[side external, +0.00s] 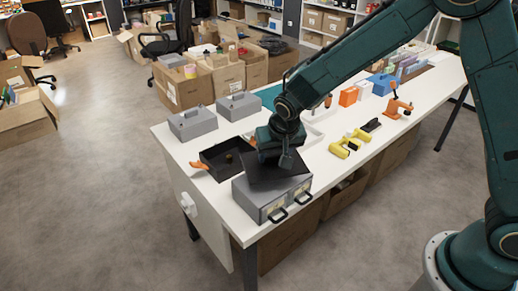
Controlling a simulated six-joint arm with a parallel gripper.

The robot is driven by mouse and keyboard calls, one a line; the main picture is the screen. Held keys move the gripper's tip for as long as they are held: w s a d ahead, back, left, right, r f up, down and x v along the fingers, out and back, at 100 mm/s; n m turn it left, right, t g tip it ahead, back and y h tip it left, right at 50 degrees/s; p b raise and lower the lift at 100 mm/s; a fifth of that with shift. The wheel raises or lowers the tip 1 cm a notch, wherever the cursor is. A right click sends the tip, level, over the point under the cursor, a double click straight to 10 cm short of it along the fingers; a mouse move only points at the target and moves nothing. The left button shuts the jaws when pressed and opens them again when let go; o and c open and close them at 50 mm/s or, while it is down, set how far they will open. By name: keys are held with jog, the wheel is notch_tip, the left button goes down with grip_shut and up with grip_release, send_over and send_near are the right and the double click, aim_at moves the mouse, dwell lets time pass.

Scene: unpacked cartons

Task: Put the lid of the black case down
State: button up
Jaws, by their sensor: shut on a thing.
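The black case (216,166) stands open on the white table, left of my gripper, and its dark inside shows. Its black lid (268,178) is a flat dark panel over the top of a grey two-drawer box (262,203) at the table's near edge. My gripper (285,161) points down and is shut on the lid, from above. The fingertips and the grip point are small and dark. I cannot tell whether the lid touches the box top or is slightly above it.
Two grey lidded cases (193,123) (239,106) stand behind the black case. An orange tool (199,166) lies at its left side. Yellow clamps (349,144) and an orange stand (399,104) are to the right. Bare tabletop (315,172) lies right of the drawer box.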

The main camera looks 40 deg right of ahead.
aim_at(275, 164)
jog(key=shift+f, duration=2)
jog(key=shift+f, duration=0.15)
jog(key=o, duration=1)
jog(key=v, duration=1.2)
jog(key=shift+r, duration=0.2)
